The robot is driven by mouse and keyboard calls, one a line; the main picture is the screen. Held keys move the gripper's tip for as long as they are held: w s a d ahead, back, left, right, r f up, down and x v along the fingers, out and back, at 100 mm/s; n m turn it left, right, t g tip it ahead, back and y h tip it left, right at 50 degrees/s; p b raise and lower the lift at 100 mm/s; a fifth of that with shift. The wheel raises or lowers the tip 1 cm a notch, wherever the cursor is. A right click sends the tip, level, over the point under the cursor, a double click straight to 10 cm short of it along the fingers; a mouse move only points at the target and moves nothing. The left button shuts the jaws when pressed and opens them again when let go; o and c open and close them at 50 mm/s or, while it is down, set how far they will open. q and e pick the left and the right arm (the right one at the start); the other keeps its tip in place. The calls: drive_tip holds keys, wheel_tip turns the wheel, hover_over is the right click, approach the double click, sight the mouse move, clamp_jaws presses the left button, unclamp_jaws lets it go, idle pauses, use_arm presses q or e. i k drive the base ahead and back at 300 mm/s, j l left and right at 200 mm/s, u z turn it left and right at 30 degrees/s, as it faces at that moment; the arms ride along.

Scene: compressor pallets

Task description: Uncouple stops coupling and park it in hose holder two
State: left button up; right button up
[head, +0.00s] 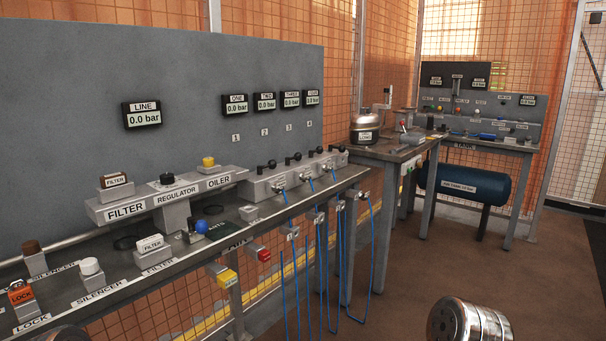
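Several blue hoses (372,245) hang in loops below the front edge of the long bench. Some rise to couplings (279,182) on the grey outlet block (268,187), under the small panel numbers 1 to 4. Several small holders (290,233) with tags line the bench edge, with hose ends at them. The tags are too small to read surely, so I cannot tell which coupling is stops or which holder is two.
The bench (110,290) carries a filter, regulator and oiler unit (165,195), silencers and a lock. Yellow (228,278) and red (264,255) parts stick out below its edge. A side table (400,150) stands behind, with a blue tank (465,184) beyond.

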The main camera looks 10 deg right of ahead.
sight(306, 177)
drive_tip(key=i+l+u, duration=0.15)
drive_tip(key=l, duration=0.3)
drive_tip(key=i+l+u, duration=0.1)
drive_tip(key=l, duration=0.35)
drive_tip(key=i+l+u, duration=0.15)
drive_tip(key=l, duration=0.3)
drive_tip(key=i+l+u, duration=0.1)
drive_tip(key=i+l, duration=0.15)
drive_tip(key=l, duration=0.25)
drive_tip(key=i+l+u, duration=0.15)
drive_tip(key=l, duration=0.35)
drive_tip(key=l+u, duration=0.15)
drive_tip(key=l, duration=0.35)
